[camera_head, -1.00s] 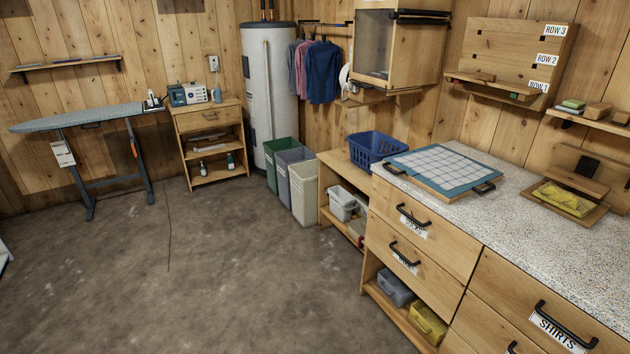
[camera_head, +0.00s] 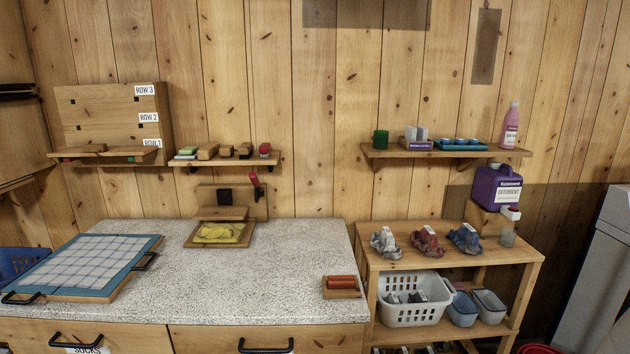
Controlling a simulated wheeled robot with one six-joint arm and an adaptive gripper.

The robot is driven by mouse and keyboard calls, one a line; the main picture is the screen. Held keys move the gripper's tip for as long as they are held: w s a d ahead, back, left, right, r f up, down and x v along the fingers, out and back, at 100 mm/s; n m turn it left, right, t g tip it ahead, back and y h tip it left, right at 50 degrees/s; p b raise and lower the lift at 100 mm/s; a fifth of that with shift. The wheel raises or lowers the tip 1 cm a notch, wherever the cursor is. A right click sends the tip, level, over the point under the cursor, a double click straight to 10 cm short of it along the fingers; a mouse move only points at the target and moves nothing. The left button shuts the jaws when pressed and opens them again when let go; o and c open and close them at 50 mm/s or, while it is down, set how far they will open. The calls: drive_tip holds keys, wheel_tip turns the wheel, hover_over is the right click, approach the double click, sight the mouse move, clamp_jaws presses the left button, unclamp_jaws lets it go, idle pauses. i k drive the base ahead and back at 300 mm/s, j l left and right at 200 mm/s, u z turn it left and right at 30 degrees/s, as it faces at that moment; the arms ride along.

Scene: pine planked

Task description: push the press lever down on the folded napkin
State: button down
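The press stands at the back of the speckled counter, against the plank wall. Its wooden base (camera_head: 190,238) carries a folded yellow napkin (camera_head: 218,233). A wooden plate (camera_head: 222,212) with a black block (camera_head: 224,196) sits above and behind the napkin, apart from it as far as I can see. The press lever (camera_head: 256,187) is at the right of the press, with a red end, and it points up. My gripper is not in view.
The speckled counter (camera_head: 270,280) is clear in front of the press. A gridded blue-edged board (camera_head: 85,265) lies at left, and a small wooden tray with reddish rolls (camera_head: 341,283) at right. A low shelf (camera_head: 268,158) with brushes and blocks hangs just above the press.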

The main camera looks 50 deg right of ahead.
sight(255, 180)
drive_tip(key=z, duration=0.85)
